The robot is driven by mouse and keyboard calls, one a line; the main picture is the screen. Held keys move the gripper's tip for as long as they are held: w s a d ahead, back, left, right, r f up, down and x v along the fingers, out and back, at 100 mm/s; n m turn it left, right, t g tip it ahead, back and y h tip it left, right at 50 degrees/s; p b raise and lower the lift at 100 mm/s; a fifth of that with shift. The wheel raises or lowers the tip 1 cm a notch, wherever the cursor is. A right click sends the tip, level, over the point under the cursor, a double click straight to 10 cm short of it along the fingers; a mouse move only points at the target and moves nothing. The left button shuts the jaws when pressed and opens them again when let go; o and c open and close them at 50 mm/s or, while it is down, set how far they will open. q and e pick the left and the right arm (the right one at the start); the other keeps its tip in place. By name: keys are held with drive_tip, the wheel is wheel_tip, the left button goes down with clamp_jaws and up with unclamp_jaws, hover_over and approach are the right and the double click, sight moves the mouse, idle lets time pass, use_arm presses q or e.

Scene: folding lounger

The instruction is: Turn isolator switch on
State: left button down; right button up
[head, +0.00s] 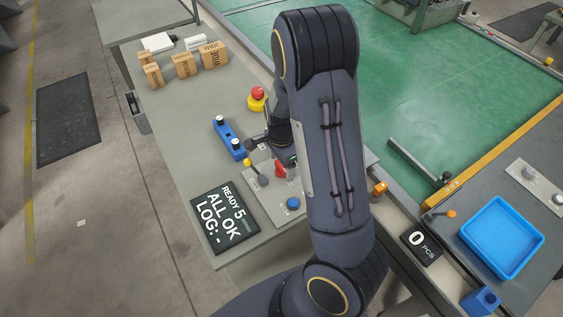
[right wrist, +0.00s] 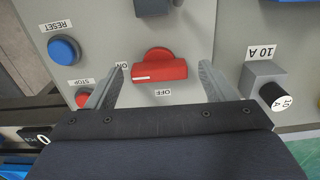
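The isolator switch (right wrist: 160,67) has a red bar-shaped handle on a grey panel (right wrist: 185,30). ON and OFF labels stand beside it, upside down in the right wrist view. The bar lies crosswise in that view, with a white stripe on its near face. My right gripper (right wrist: 161,68) is open, one finger on either side of the handle, with visible gaps to it. The switch also shows in the head view as a red handle (head: 280,170) beside my right arm, which hides part of the panel. My left gripper is not in view.
Close by are a blue RESET button (right wrist: 64,49), a red STOP button (right wrist: 83,98) and a 10 A knob (right wrist: 268,91). On the bench are a display (head: 225,218), a blue fixture (head: 228,139), a red emergency button (head: 257,97) and cartons (head: 184,65).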

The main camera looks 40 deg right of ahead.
wheel_tip(320, 180, up, 8)
drive_tip(key=shift+f, duration=0.1)
idle(0.4)
idle(0.5)
drive_tip(key=s+a+r+n+t+y, duration=0.2)
drive_tip(key=s+a+r+n, duration=0.4)
drive_tip(key=s+n, duration=0.2)
drive_tip(key=s+a+r+n+t+y, duration=0.1)
drive_tip(key=s+a+r+n+t, duration=0.2)
drive_tip(key=s+a+r+n, duration=0.4)
drive_tip(key=shift+s+a+n+t+y, duration=0.3)
drive_tip(key=shift+s+n+y, duration=0.1)
drive_tip(key=shift+s+n, duration=0.85)
drive_tip(key=shift+w, duration=0.1)
